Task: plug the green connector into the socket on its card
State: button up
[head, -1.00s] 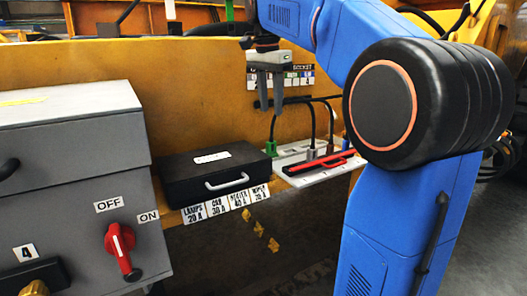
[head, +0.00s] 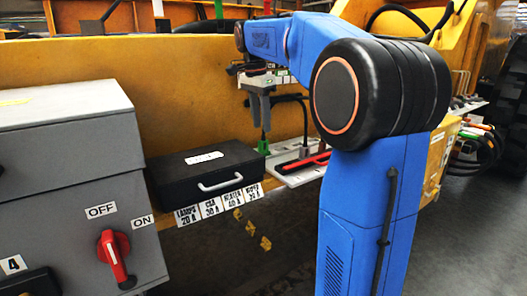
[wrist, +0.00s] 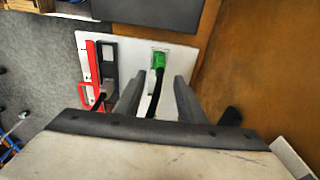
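The green connector (head: 263,147) stands at the left end of a white board on the ledge, with a black cable rising from it. In the wrist view the green connector (wrist: 159,60) is near the board's edge, and its cable passes between my fingers. My gripper (head: 259,122) points down just above it, open, with fingers apart on both sides of the cable in the wrist view (wrist: 158,88).
The white board (head: 290,178) also bears a red-handled bar (head: 308,162) and a dark block with a cable (wrist: 107,62). A black case (head: 205,181) lies to the left. A grey switch box (head: 70,170) with a red lever (head: 115,258) stands further left.

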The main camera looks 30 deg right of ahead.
aim_at(263, 141)
jog(key=shift+d+f, duration=0.25)
jog(key=shift+f, duration=1.6)
jog(key=shift+d+f, duration=0.2)
jog(key=shift+f, duration=1.65)
grip_shut()
